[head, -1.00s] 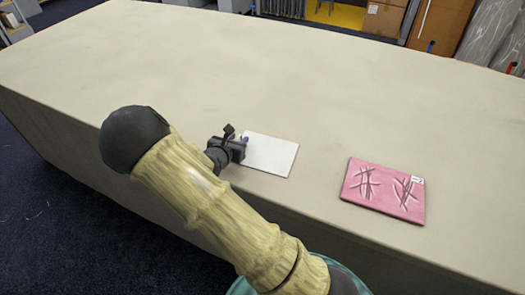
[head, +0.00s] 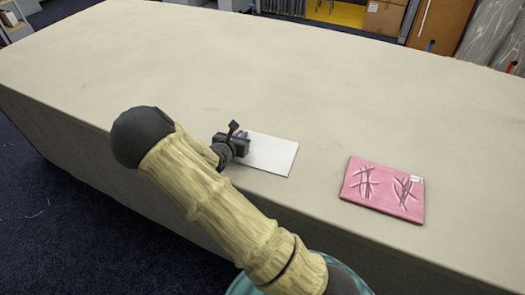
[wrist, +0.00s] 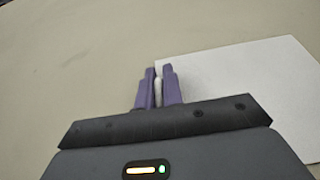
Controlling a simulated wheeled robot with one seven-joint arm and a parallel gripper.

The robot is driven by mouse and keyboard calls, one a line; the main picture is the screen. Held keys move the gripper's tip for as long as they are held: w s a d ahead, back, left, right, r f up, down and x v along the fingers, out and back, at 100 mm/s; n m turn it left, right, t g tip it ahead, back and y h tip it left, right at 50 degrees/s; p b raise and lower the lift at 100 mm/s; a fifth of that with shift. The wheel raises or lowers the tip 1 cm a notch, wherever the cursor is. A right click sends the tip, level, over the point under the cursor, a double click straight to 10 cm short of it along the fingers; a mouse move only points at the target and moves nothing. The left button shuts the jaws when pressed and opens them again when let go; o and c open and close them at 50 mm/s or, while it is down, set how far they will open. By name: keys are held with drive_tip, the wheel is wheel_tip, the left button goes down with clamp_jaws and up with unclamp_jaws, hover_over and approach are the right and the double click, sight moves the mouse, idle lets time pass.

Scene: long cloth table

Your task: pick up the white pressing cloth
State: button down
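The white pressing cloth (head: 268,155) lies flat on the long table near its front edge, just right of my gripper (head: 242,136) in the head view. In the wrist view the cloth (wrist: 245,85) spreads to the right of my gripper (wrist: 159,75). The two purple fingers are close together at the cloth's left edge, with a narrow white strip of it pinched between them. The rest of the cloth looks flat on the table. The dark gripper body hides the cloth's near part in the wrist view.
A pink packet (head: 383,189) with dark markings and a small white label lies to the right of the cloth, apart from it. The beige table (head: 300,80) is clear behind and to the left. Its front edge runs under my arm.

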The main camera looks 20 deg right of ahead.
idle(0.3)
wheel_tip(320, 180, up, 10)
idle(0.5)
drive_tip(key=shift+a, duration=0.15)
idle(0.4)
